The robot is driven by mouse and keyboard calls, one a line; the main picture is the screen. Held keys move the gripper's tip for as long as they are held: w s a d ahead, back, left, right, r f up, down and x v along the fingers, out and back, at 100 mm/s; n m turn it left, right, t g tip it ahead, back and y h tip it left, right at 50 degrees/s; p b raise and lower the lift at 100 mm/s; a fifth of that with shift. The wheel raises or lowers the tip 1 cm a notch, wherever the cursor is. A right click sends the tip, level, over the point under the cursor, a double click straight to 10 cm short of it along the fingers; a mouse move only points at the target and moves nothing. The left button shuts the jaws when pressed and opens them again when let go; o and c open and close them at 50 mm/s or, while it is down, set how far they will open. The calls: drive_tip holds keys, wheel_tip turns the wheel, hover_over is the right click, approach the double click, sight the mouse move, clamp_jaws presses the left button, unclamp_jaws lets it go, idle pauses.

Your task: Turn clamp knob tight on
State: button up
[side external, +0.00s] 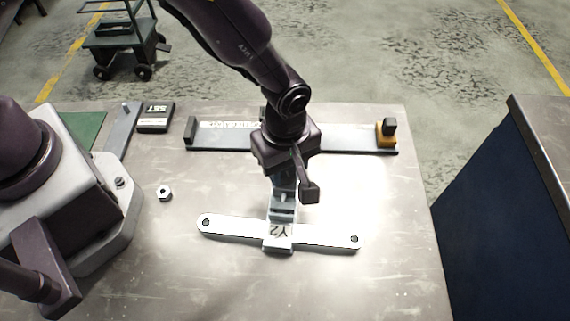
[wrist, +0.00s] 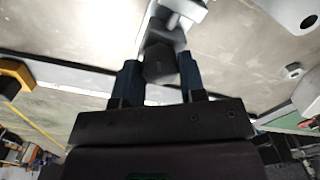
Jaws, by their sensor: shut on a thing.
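The clamp (side external: 278,240), marked Y2, sits across the middle of a pale flat bar (side external: 330,237) with a hole at each end, lying on the bench. My gripper (side external: 284,188) points down just behind the label, and the wrist hides most of the clamp's upper part in the side view. In the wrist view, my gripper (wrist: 159,72) has its two dark blue fingers on either side of a dark grey knob (wrist: 158,66) and is shut on it. The clamp's paler body (wrist: 182,12) shows beyond the knob. The knob's turn angle cannot be told.
A long dark rail (side external: 340,142) with an orange block (side external: 386,135) lies behind the clamp. A black SET box (side external: 155,117) stands at the back left, and a small nut (side external: 164,193) lies left of the bar. The bench (side external: 390,280) is clear in front and at right.

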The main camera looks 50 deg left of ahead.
drive_tip(key=n, duration=1.1)
drive_tip(key=shift+n, duration=0.4)
drive_tip(key=o, duration=0.8)
drive_tip(key=shift+r, duration=3.05)
